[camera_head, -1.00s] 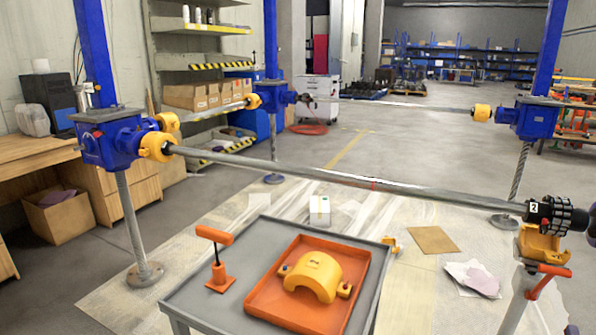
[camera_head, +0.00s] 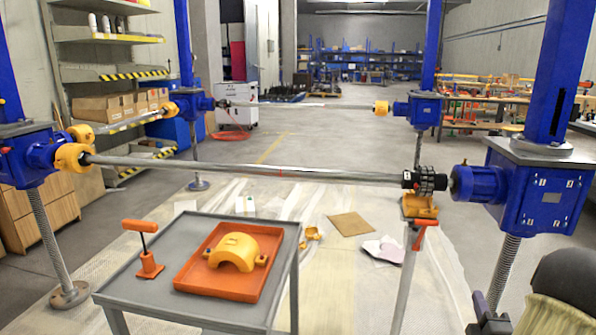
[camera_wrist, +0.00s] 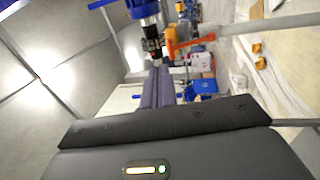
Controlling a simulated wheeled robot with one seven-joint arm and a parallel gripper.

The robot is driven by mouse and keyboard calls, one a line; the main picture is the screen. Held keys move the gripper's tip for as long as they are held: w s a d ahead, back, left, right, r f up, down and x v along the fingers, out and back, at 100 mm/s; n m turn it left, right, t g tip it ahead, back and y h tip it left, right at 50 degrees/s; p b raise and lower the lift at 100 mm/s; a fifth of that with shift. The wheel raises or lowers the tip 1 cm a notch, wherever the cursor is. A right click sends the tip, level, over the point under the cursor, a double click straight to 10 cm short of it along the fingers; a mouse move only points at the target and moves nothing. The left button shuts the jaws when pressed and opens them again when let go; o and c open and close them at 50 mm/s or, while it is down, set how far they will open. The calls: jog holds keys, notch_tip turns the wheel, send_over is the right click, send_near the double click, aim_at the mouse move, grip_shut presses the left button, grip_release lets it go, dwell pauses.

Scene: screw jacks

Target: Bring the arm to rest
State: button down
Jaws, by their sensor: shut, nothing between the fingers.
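My gripper (camera_wrist: 158,72) shows in the wrist view, its two fingers side by side and closed with nothing between them. Its dark body fills the bottom of that view. Past the fingertips the wrist view shows the black coupling (camera_wrist: 152,45) and the orange handle of the stand (camera_wrist: 185,42), apart from the fingers. In the head view a dark, rounded part of what looks like my arm (camera_head: 568,278) comes in at the lower right; the fingertips cannot be made out there.
The grey table (camera_head: 125,285) holds an orange tray (camera_head: 190,284) with a yellow cover (camera_head: 236,252), and an orange-handled tool (camera_head: 147,262). A blue screw jack (camera_head: 535,195) stands at right. The shaft (camera_head: 280,172) crosses to the coupling (camera_head: 425,180) above the stand (camera_head: 408,270).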

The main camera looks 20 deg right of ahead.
jog(key=w+a+f+m+g+y, duration=0.2)
jog(key=w+a+m+g+y, duration=0.15)
jog(key=w+a, duration=0.45)
jog(key=w+a+f+m+g+y, duration=0.25)
jog(key=w+a+g, duration=0.2)
jog(key=a, duration=0.75)
jog(key=s+a+m+g+y+p, duration=0.15)
jog(key=s+a, duration=0.25)
jog(key=a, duration=0.4)
jog(key=s+a+m+g+y, duration=0.1)
jog(key=s+a+m+g, duration=0.25)
jog(key=a, duration=0.35)
jog(key=s+a+m+g+y+p, duration=0.1)
jog(key=s+a+g+y, duration=0.1)
jog(key=s+a, duration=0.45)
notch_tip(320, 180, up, 38)
jog(key=w+a+p, duration=0.1)
jog(key=w+p, duration=0.1)
jog(key=p, duration=3.5)
jog(key=shift+f, duration=0.15)
jog(key=shift+w, duration=0.1)
